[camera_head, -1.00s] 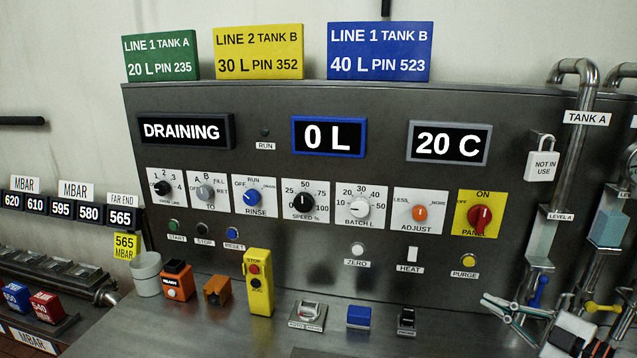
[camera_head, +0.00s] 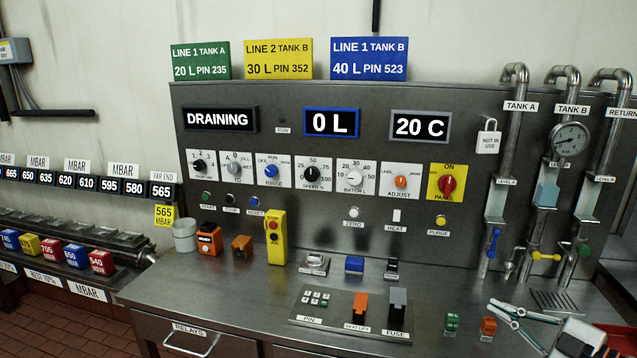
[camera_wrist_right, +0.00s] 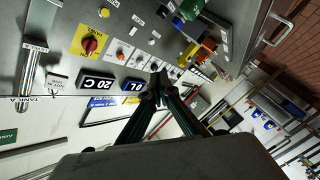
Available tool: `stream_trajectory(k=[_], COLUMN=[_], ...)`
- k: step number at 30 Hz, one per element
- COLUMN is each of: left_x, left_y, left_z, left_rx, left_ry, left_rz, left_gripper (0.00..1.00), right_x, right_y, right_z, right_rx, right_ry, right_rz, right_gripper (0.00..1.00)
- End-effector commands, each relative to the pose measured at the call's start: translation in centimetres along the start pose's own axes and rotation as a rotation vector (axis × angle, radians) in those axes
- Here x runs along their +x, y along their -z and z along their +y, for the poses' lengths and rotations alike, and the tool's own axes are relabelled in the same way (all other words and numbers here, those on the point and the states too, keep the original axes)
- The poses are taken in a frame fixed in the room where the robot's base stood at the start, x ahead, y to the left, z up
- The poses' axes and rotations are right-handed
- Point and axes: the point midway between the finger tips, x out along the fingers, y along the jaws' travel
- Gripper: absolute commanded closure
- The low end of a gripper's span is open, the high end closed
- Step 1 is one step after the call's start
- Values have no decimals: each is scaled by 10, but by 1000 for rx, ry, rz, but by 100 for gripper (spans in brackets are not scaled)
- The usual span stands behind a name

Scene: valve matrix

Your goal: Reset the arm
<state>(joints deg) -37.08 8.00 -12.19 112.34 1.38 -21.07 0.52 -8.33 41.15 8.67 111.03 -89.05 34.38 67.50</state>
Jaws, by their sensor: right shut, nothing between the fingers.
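My right gripper (camera_head: 492,308) is at the lower right of the head view, in front of the right part of the steel console, with its green-grey fingers pointing left. Its fingers are shut and empty. In the right wrist view the same gripper (camera_wrist_right: 158,88) shows its fingertips together, with the panel behind them tilted in the picture. My left gripper is not in the head view. The control panel (camera_head: 330,235) reads DRAINING, 0 L and 20 C. The red PANEL knob (camera_head: 446,184) sits on a yellow plate.
The console top holds a grey cup (camera_head: 185,236), a yellow stop pendant (camera_head: 276,238), a plate with a PIN keypad (camera_head: 317,299), and green (camera_head: 452,322) and orange (camera_head: 488,327) blocks near the gripper. Pipes with valves (camera_head: 545,257) rise at right. A bench with coloured blocks (camera_head: 76,256) is at left.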

Motion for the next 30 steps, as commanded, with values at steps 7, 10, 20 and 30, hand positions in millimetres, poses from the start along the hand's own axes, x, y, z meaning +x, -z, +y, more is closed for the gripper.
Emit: stream_trajectory(k=[7,10,20,30], left_x=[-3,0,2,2], left_y=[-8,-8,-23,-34], left_z=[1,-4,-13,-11], left_rx=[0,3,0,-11], left_ry=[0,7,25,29], left_rz=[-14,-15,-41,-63], left_gripper=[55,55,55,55], right_x=[-2,-7,-49,-88], right_y=[-7,-18,-72,-54], right_z=[-55,-84,-260,-423], right_rx=[141,218,556,776], right_ry=[-123,-187,-257,-65], right_rz=[16,-20,-396,-666], right_gripper=[100,100,100,100])
